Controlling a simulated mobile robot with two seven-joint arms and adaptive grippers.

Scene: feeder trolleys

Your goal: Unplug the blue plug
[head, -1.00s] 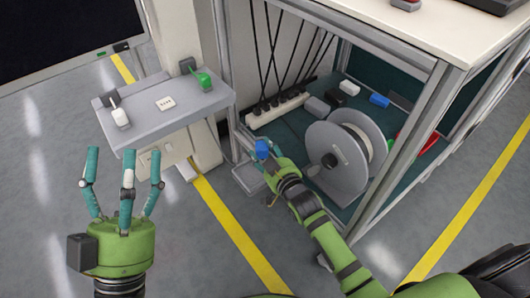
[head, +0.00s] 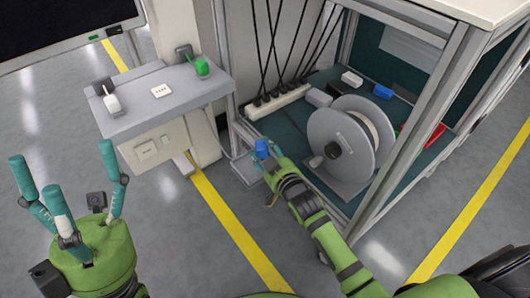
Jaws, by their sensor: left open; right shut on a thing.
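My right gripper (head: 268,160) is shut on the blue plug (head: 262,148), at the front left corner of the trolley. The fingers partly cover the plug, and I cannot tell whether it touches anything behind it. A white power strip (head: 278,102) with several black plugs and cables lies inside the trolley, behind the blue plug. My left gripper (head: 72,200) is open and empty, fingers pointing up, at the left below the grey shelf.
Inside the trolley stand a large grey reel (head: 335,145) and a blue block (head: 383,91). The floor between my arms is clear.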

